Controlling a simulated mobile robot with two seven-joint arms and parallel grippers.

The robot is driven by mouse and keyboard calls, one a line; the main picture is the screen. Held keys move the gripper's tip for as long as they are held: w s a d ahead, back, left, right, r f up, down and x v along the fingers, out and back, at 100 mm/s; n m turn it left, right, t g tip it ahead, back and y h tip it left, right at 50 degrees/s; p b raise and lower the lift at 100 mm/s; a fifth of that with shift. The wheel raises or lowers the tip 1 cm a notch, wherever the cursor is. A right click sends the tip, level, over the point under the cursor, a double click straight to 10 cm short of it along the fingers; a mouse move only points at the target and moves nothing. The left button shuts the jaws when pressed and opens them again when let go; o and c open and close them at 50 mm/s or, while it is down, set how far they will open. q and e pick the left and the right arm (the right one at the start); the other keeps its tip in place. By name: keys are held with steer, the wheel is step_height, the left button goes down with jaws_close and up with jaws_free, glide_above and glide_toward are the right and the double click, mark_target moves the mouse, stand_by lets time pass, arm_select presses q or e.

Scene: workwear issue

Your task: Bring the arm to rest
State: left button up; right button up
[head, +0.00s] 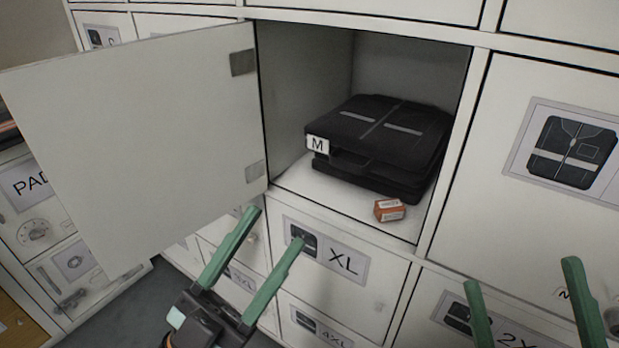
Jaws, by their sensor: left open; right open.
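My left gripper (273,237) is open and empty, with two green fingers in front of the locker drawers below the open compartment. My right gripper (521,274) is open and empty at the lower right, with only its two green fingers in view. An open compartment (296,120) holds a folded black garment (392,128) with grey stripes and a tag reading M. A small orange-brown box (389,210) sits at the compartment's front edge, beside the garment. Neither gripper touches these things.
The compartment's white door (135,140) stands open to the left. A shut door labelled XL (335,285) is below the compartment. Another shut door with a garment picture (560,170) is at the right. Grey floor (125,310) shows at the lower left.

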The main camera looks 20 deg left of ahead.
arm_select(q)
steer(key=shift+w, duration=0.1)
steer(key=w+a+f+n+g+y+p, duration=0.4)
steer(key=w+f+n+y+p, duration=0.5)
steer(key=p, duration=0.8)
arm_select(e)
steer(key=w+d+f+m+g+h, duration=0.3)
steer(key=w+f+m+g+h, duration=0.2)
steer(key=w+f+m+h, duration=0.4)
arm_select(q)
steer(key=s+f+n+g+y+p, duration=0.1)
steer(key=s+f+g+y+p, duration=0.3)
steer(key=s+f+g+p, duration=0.3)
steer(key=s+g+p, duration=0.1)
steer(key=s+p, duration=0.2)
steer(key=p, duration=0.2)
steer(key=shift+s+a+f+p, duration=0.15)
steer(key=shift+s+f+p, duration=0.15)
steer(key=shift+s+f, duration=0.1)
arm_select(e)
steer(key=s+d+f+m+g+h, duration=0.1)
steer(key=s+f+g+h, duration=0.3)
steer(key=s+f+g, duration=0.3)
steer(key=s, duration=0.3)
steer(key=shift+s+d+f, duration=0.2)
steer(key=shift+s+f, duration=0.1)
steer(key=shift+f, duration=0.1)
